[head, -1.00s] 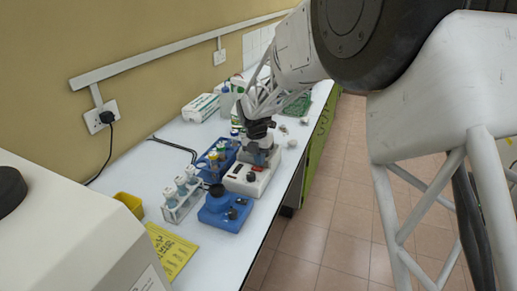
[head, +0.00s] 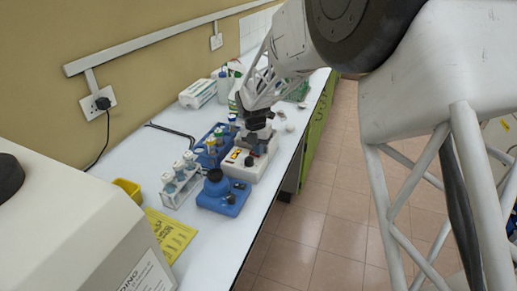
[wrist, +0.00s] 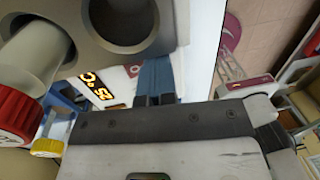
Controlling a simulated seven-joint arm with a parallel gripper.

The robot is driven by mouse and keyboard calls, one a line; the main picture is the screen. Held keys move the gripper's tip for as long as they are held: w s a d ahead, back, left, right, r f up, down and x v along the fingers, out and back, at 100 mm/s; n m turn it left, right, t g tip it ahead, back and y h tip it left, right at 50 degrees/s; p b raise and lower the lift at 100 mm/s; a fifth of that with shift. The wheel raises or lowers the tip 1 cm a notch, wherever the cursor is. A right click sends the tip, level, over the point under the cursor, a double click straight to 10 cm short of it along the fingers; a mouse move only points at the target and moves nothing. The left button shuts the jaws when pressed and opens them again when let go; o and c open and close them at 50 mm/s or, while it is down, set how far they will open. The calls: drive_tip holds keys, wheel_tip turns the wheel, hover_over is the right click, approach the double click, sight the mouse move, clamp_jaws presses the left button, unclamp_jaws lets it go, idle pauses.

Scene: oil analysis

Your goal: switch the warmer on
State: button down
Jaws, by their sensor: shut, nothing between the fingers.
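The warmer (head: 247,165) is a white box with a grey heating block on top, standing on the bench near its right edge. Its display (wrist: 98,88) is lit and reads 25 °C in orange in the wrist view; it also shows as an orange patch in the head view (head: 236,155). The block (wrist: 125,20) has round wells and fills the top of the wrist view. My gripper (head: 257,122) is over the warmer's far part. Its dark fingertips (wrist: 154,100) are shut and empty, close to the block. The switch is not clearly visible, nor whether the fingers touch it.
A blue device (head: 223,196) stands in front of the warmer. A white vial rack (head: 181,182) and a blue rack (head: 212,142) stand to its left. A red-capped vial (wrist: 20,112) is close in the wrist view. The floor right of the bench is clear.

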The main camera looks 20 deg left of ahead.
sight(251, 151)
drive_tip(key=shift+a+f, duration=0.1)
drive_tip(key=shift+f, duration=0.05)
drive_tip(key=shift+a+r, duration=0.3)
drive_tip(key=shift+a, duration=0.35)
drive_tip(key=shift+r, duration=0.15)
wheel_tip(251, 151, up, 14)
drive_tip(key=a, duration=0.1)
drive_tip(key=shift+a, duration=0.35)
idle(0.4)
drive_tip(key=shift+f, duration=0.2)
drive_tip(key=shift+d, duration=0.65)
drive_tip(key=shift+f, duration=0.1)
drive_tip(key=f, duration=0.4)
drive_tip(key=d+f, duration=0.1)
drive_tip(key=f, duration=0.8)
drive_tip(key=shift+d+f, duration=0.35)
